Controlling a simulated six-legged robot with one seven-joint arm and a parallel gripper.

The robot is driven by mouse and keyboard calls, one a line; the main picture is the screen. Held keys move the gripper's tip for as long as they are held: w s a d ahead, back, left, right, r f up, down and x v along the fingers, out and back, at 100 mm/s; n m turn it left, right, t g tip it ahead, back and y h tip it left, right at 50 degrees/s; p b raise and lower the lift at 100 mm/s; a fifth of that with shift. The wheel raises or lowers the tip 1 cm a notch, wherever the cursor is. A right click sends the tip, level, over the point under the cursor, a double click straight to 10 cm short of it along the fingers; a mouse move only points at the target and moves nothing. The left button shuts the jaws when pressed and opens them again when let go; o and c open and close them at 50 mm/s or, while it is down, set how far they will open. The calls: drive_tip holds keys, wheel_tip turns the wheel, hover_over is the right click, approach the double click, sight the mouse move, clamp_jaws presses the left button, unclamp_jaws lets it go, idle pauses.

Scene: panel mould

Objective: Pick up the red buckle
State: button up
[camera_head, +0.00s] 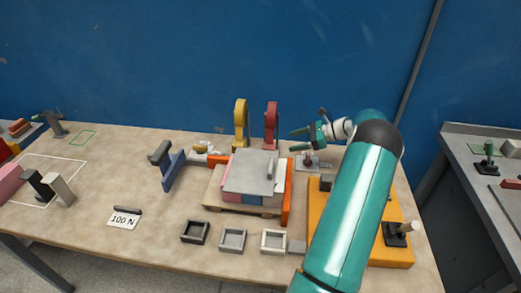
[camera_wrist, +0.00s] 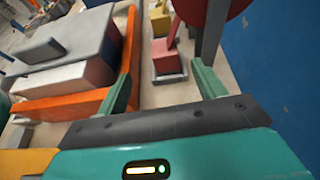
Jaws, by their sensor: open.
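A large red disc (camera_wrist: 205,8) and a dark post are close to my right finger. The panel stack (camera_head: 250,172) with an orange side plate is beside the left finger. A yellow block (camera_wrist: 160,20) lies beyond the red one. The blue wall (camera_head: 200,60) is behind.

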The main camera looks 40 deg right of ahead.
drive_tip(key=d, duration=0.1)
approach(264, 145)
drive_tip(key=w+a+f, duration=0.1)
drive_tip(key=f, duration=0.1)
drive_tip(key=w+a+f, duration=0.1)
drive_tip(key=w, duration=0.1)
drive_tip(key=shift+a+f, duration=0.2)
drive_tip(key=shift+f, duration=0.2)
drive_tip(key=shift+x, duration=2.75)
drive_tip(key=shift+r, duration=0.15)
drive_tip(key=c, duration=1.1)
drive_tip(key=shift+r, duration=0.55)
wheel_tip(264, 145, up, 2)
drive_tip(key=shift+w+r, duration=0.1)
drive_tip(key=shift+r, duration=0.1)
drive_tip(key=s+d, duration=0.6)
drive_tip(key=s, duration=0.2)
drive_tip(key=s+d, duration=0.7)
drive_tip(key=s, duration=0.1)
drive_tip(key=s+d, duration=0.7)
drive_tip(key=s, duration=0.2)
